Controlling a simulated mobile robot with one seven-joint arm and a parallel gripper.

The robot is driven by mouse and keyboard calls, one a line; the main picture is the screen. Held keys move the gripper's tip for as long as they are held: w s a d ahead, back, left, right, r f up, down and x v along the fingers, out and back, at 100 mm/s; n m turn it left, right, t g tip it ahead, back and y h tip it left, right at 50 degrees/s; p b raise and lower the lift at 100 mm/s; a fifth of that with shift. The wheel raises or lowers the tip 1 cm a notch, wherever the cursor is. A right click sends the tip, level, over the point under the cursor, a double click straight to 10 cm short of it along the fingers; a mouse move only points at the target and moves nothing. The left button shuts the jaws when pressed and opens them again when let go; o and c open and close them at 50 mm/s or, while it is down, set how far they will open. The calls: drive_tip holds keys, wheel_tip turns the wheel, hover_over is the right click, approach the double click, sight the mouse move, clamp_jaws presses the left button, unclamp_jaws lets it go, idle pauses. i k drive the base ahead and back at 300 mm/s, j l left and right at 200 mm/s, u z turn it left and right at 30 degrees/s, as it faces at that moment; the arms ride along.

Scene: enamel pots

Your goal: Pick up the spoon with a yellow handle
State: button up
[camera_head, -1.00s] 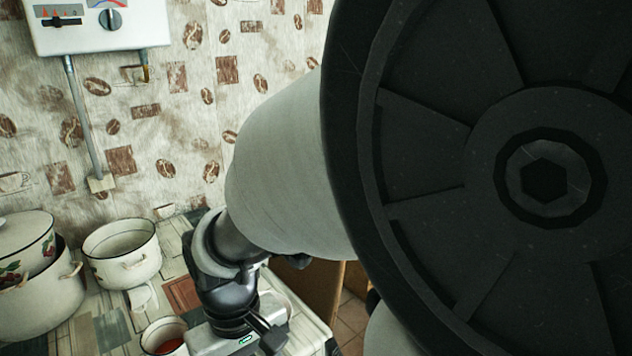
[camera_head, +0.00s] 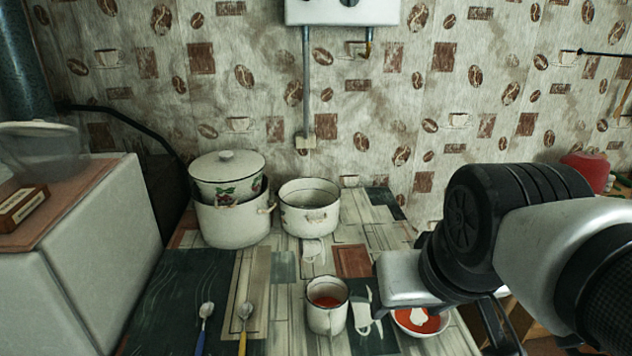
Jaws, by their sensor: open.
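The spoon with a yellow handle (camera_head: 244,325) lies on the table at the lower middle-left, bowl end away from me and handle toward the bottom edge. A spoon with a blue handle (camera_head: 203,325) lies to its left, apart from it. My gripper (camera_head: 498,325) is at the lower right, open, and well to the right of both spoons. Its dark fingers are partly hidden by my wrist and cut off near the bottom edge.
A white mug (camera_head: 326,318) with red liquid stands between the spoons and my arm. A bowl of red food (camera_head: 420,322) sits under my wrist. A lidded pot (camera_head: 228,182) and an open pot (camera_head: 310,210) stand behind. A white appliance (camera_head: 85,270) bounds the left.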

sight(246, 309)
drive_tip(key=u, duration=0.95)
drive_tip(key=j+z, duration=0.2)
drive_tip(key=j, duration=0.15)
drive_tip(key=k+j+z, duration=0.2)
drive_tip(key=i+j, duration=0.05)
drive_tip(key=j, duration=0.1)
